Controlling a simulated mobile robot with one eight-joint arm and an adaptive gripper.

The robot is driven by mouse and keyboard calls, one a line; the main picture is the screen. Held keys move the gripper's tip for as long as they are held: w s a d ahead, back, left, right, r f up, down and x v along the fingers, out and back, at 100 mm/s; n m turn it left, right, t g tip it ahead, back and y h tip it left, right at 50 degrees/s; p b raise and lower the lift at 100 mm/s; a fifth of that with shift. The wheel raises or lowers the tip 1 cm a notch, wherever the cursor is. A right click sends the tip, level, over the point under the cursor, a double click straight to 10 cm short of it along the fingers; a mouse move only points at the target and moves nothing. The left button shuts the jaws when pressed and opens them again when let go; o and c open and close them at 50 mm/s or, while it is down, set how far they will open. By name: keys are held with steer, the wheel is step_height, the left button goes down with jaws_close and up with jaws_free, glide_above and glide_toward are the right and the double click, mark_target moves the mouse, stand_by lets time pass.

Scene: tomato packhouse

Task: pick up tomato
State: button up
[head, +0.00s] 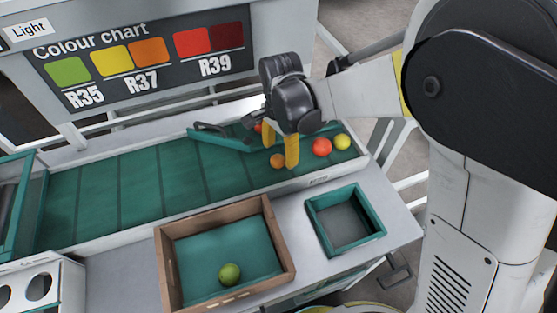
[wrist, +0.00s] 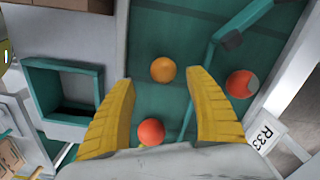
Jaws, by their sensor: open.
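My gripper (head: 280,147) is open above the right end of the green belt (head: 130,185), its yellow fingers pointing down. An orange tomato (head: 277,161) lies on the belt by the fingertips; in the wrist view the orange tomato (wrist: 163,69) appears between the fingertips. A red tomato (head: 321,147) and a yellow tomato (head: 342,142) lie to the right of the fingers. In the wrist view the red tomato (wrist: 151,132) shows nearer the palm, between the fingers. Another red tomato (wrist: 241,83) lies beyond a green guide bar and is mostly hidden in the head view.
The green guide bar (head: 218,140) crosses the belt behind the gripper. A wooden crate (head: 282,243) holding a green tomato (head: 229,274) and an empty teal-rimmed bin (head: 373,218) stand in front of the belt. A colour chart (head: 150,60) stands behind.

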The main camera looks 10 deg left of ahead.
mark_target(279, 157)
steer(key=f, duration=0.1)
steer(key=f+b, duration=0.1)
steer(key=f, duration=0.1)
steer(key=f+b, duration=0.1)
steer(key=f, duration=0.1)
steer(key=shift+w+a, duration=0.25)
steer(key=shift+r, duration=0.1)
steer(key=c, duration=1)
steer(key=shift+o, duration=0.2)
